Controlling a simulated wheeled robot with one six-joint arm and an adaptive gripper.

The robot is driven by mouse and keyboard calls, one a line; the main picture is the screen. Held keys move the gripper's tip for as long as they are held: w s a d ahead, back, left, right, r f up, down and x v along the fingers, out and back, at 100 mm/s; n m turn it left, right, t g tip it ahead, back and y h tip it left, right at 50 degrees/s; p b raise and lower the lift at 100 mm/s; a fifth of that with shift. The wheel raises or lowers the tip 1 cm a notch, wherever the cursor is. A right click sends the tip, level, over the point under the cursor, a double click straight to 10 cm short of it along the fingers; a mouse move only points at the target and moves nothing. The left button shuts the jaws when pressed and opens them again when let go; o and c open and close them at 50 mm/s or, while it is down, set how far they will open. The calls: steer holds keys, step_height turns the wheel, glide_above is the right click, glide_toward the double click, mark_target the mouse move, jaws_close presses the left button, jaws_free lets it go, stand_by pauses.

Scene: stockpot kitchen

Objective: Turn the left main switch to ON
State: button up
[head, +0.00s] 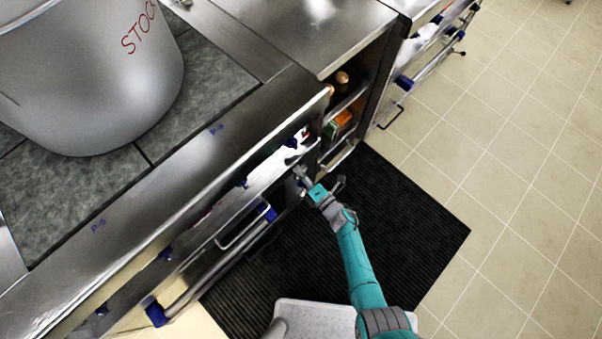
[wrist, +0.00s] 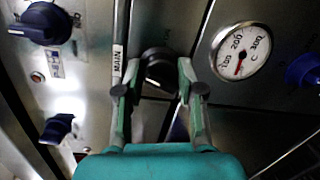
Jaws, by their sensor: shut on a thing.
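The main switch is a black round knob (wrist: 158,60) in the wrist view, on a steel panel beside a vertical label reading MAIN (wrist: 117,65). A pale mark shows on its lower part; I cannot read its ON or OFF setting. My gripper (wrist: 154,76) has a finger on each side of the knob and is shut on it. In the head view my gripper (head: 301,173) is at the front panel of the range (head: 180,190), near its right end. The switch is not clear there, and I cannot tell left from right main switch.
A round temperature gauge (wrist: 241,52) sits just right of the knob. Blue knobs (wrist: 45,22) are on both sides. A large stockpot (head: 90,75) stands on the range top. An open shelf (head: 342,115) is beside the panel. A black mat (head: 400,215) covers the floor in front.

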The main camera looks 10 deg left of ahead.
steer(key=m, duration=0.6)
steer(key=shift+w+m+g, duration=0.1)
steer(key=shift+m+g, duration=0.3)
steer(key=m+g, duration=0.1)
steer(key=m, duration=0.4)
steer(key=shift+m, duration=0.4)
steer(key=o, duration=1.1)
steer(key=shift+o, duration=0.2)
steer(key=shift+d, duration=0.1)
steer(key=v, duration=1.2)
steer(key=shift+f, duration=0.2)
steer(key=shift+d, duration=0.1)
